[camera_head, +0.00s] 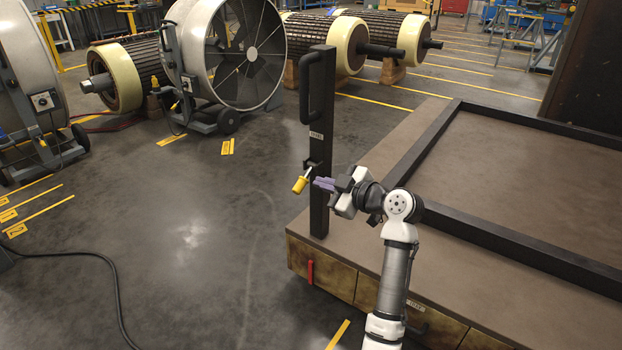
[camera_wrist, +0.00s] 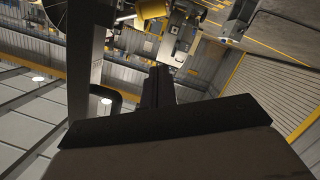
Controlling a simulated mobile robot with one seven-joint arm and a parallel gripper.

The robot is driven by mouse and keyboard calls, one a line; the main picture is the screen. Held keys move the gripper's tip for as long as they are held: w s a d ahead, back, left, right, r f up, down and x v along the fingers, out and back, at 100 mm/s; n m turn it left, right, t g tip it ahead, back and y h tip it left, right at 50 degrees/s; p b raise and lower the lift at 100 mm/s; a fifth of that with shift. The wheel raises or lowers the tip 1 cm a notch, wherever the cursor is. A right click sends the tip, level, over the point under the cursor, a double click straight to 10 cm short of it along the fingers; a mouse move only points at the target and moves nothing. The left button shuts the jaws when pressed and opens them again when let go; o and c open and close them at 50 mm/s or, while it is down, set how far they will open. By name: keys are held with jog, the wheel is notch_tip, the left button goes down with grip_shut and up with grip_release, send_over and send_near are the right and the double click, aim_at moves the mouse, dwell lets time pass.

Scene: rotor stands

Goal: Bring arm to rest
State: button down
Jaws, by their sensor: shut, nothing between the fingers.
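My arm (camera_head: 392,270) reaches up from the bottom of the head view, with its wrist bent to the left. My gripper (camera_head: 325,184) is shut and empty, its purple-grey fingertips close to a black upright post. In the wrist view my gripper's dark fingers (camera_wrist: 158,85) are together, pointing up the picture. A yellow-handled tool (camera_head: 301,184) hangs at a bracket on the post, just left of the fingertips. Its yellow part also shows in the wrist view (camera_wrist: 152,9). I cannot tell whether the fingertips touch the tool.
The black post (camera_head: 320,215) with a handle stands at the corner of a brown platform (camera_head: 440,210) with a raised black frame. A red handle (camera_head: 310,272) is on its side. Large fans (camera_head: 225,55) and rotors (camera_head: 320,45) stand behind. The grey floor at left is mostly clear; a black cable (camera_head: 95,262) crosses it.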

jog(key=shift+s+d, duration=0.4)
jog(key=shift+d, duration=0.05)
jog(key=shift+a+r, duration=0.1)
